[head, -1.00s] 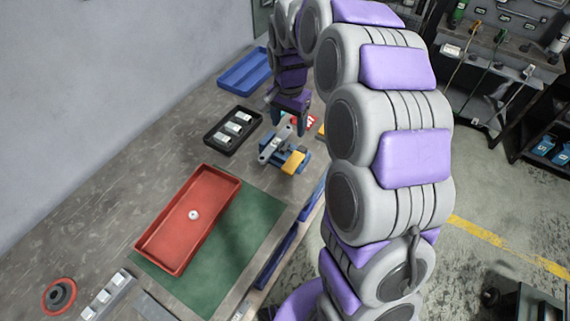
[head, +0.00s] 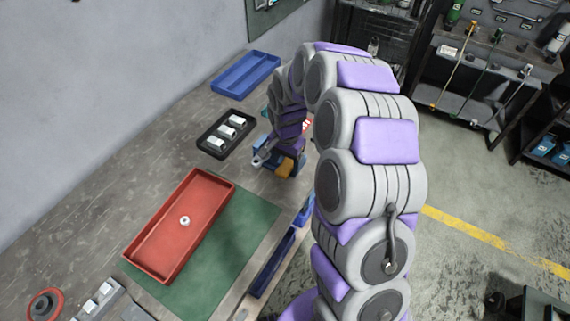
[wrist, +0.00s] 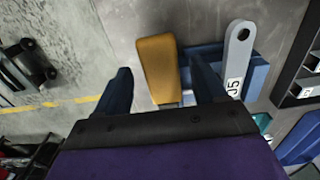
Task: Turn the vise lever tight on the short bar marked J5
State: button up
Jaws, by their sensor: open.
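The vise is blue and stands at the bench edge; its body shows in the wrist view (wrist: 258,75). The bar marked J5 (wrist: 235,62) is a flat grey piece with a hole at its rounded end, held at the vise with its label showing. In the head view its grey end (head: 260,158) sticks out left of my gripper. The vise lever is orange-yellow (wrist: 158,70); it also shows in the head view (head: 285,168). My gripper (wrist: 162,66) is open, with one finger on each side of the lever. My gripper hides most of the vise in the head view.
A red tray (head: 150,262) with a small round white part lies on a green mat (head: 245,225). A black tray (head: 207,146) with several small metal blocks and a blue tray (head: 228,83) stand farther back. Bare bench lies left of the trays.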

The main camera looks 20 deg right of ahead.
jog(key=shift+d+f, duration=0.25)
jog(key=shift+f, duration=0.1)
jog(key=shift+a, duration=0.65)
jog(key=c, duration=0.3)
jog(key=shift+d, duration=0.35)
jog(key=c, duration=0.5)
grip_shut()
